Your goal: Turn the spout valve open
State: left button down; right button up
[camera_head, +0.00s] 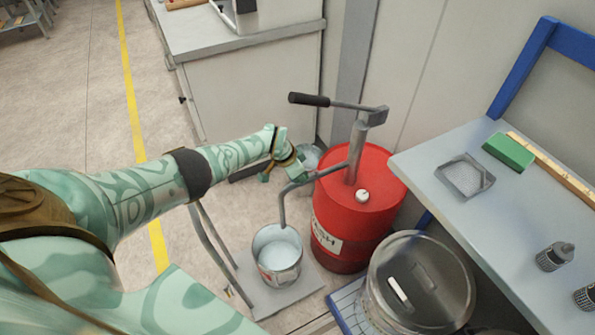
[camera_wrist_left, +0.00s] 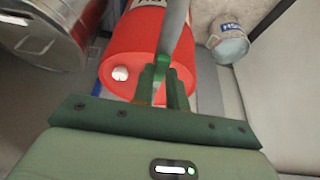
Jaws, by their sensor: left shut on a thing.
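A red drum (camera_head: 352,215) stands on the floor with a pump on top. Its grey spout pipe (camera_head: 283,205) reaches left and bends down over an open white bucket (camera_head: 278,262). My left gripper (camera_head: 291,160) is at the spout's upper part, left of the drum. In the left wrist view its fingers (camera_wrist_left: 163,84) are closed in front of the grey pipe (camera_wrist_left: 174,30), with the red drum (camera_wrist_left: 125,45) behind. It is shut on the spout valve, which is mostly hidden between the fingers. My right gripper is not in view.
The pump handle (camera_head: 310,99) sticks out above the spout. A lidded metal bin (camera_head: 430,285) stands in front of the drum. A workbench (camera_head: 425,165) is at the right, and a grey cabinet (camera_head: 250,90) behind.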

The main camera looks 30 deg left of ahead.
pick_arm(q)
jog(key=c, duration=1.4)
grip_release()
